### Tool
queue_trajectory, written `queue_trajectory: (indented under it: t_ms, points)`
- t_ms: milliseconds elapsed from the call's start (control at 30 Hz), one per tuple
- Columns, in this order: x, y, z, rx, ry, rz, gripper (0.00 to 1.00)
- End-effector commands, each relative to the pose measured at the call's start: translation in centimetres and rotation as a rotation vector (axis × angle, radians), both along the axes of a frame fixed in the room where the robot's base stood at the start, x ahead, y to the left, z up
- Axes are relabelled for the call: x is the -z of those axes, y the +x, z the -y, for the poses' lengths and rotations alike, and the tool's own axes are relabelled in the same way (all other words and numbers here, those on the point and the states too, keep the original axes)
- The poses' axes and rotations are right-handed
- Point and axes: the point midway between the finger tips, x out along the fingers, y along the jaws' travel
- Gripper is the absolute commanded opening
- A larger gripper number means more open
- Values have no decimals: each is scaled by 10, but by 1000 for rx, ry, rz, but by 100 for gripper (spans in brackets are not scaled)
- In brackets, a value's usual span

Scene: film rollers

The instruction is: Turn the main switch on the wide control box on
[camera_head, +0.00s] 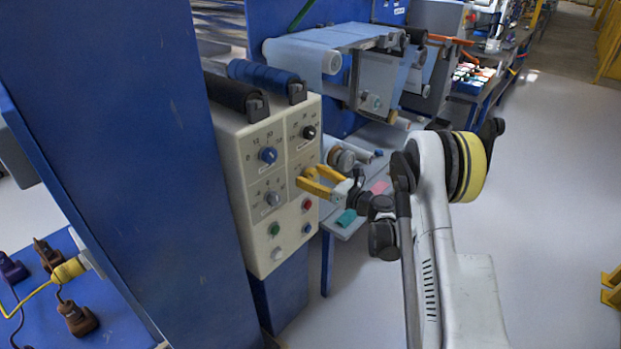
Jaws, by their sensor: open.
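The beige control box (244,177) is mounted beside a blue panel, left of the middle, with its front face angled to the right. On the face are a blue knob (268,155), a black knob (309,132) and a grey knob (272,199). Below them are several coloured push buttons, including a red one (307,204) and a green one (274,229). I cannot tell which control is the main switch, or its position. My gripper (304,177), with yellow fingers, is open at the right half of the face, hiding part of it. I cannot tell whether it touches.
Two rollers, black (237,94) and blue (264,76), lie on top of the box. A film machine (345,65) and a low table (349,226) stand behind my arm. Plugs with cables lie on a blue surface at lower left.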

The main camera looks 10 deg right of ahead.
Motion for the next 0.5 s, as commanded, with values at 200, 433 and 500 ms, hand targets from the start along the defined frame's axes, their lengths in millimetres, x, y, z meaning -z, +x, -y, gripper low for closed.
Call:
queue_trajectory:
  t_ms: [200, 433, 500]
  points:
    - [-1, 2, -1, 0, 0, 0, 67]
    - [-1, 1, -1, 0, 1, -1, 20]
    - [-1, 1, -1, 0, 1, -1, 14]
